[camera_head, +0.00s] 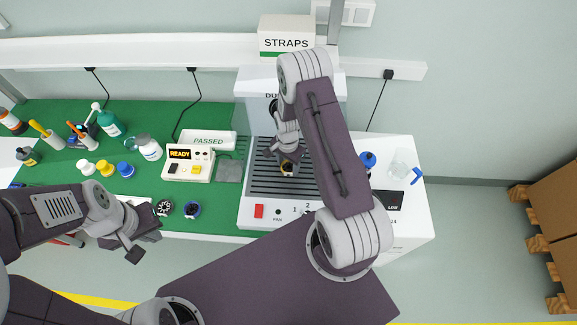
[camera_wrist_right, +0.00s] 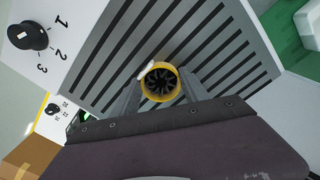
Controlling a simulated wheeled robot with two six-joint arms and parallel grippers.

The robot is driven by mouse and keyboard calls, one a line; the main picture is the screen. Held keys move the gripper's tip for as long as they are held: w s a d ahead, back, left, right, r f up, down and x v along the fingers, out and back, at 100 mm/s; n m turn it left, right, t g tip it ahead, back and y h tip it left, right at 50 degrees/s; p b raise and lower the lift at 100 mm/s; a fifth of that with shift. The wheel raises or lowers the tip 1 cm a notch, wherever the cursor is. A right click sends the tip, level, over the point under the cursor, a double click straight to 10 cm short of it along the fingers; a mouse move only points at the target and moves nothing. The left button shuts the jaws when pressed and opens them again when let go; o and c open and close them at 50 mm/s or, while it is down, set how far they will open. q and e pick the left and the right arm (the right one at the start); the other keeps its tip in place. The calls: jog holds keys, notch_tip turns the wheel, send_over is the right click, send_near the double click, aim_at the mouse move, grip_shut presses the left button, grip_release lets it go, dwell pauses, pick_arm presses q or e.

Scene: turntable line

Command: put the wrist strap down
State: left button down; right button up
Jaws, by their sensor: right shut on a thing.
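My right gripper (camera_head: 286,165) is shut on a small round part with a yellow rim and a dark spoked middle (camera_wrist_right: 160,83), over the grey slatted bench unit (camera_head: 258,207). A small white piece shows at its rim in the right wrist view. I cannot tell whether the part touches the slats. My left gripper (camera_head: 146,236) is open and empty, at the front edge of the green mat. A white box marked STRAPS (camera_head: 287,43) stands at the back; its inside is hidden.
A clear cup (camera_head: 400,162) stands to the right.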

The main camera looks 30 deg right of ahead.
aim_at(288, 167)
notch_tip(288, 167, up, 10)
jog(key=b, duration=0.2)
